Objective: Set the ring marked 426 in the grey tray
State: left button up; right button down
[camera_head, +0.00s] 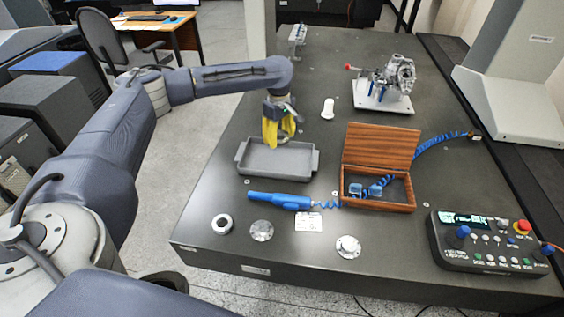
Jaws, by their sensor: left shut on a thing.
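My left gripper (279,137) comes in from the left, with its yellow fingers pointing down over the back part of the grey tray (242,158). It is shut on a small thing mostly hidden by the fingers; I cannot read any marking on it. The grey tray is shallow, with a handle at each end, and its visible floor is empty. A metal ring (222,224) with a dark hole lies in front of the tray. A round metal piece (261,230) lies to its right, another (348,246) farther right. Their markings are not legible. My right gripper is not in view.
A blue handheld tool (280,201) with a coiled cord lies just in front of the tray, near a white card (308,222). An open wooden box (378,203) stands to the right. A control panel (488,242) is at front right, a metal casting (400,76) at the back.

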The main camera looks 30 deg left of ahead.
aim_at(269, 165)
pick_arm(q)
jog(key=w+a+n, duration=0.4)
jog(key=a+n, duration=0.2)
jog(key=a, duration=0.2)
jog(key=shift+n, duration=0.6)
jog(key=f, duration=2)
jog(key=shift+w+d+f, duration=0.1)
jog(key=shift+w+f, duration=0.05)
jog(key=shift+w, duration=0.1)
jog(key=shift+f, duration=0.1)
jog(key=o, duration=1.2)
jog(key=shift+o, duration=0.2)
notch_tip(269, 165, up, 12)
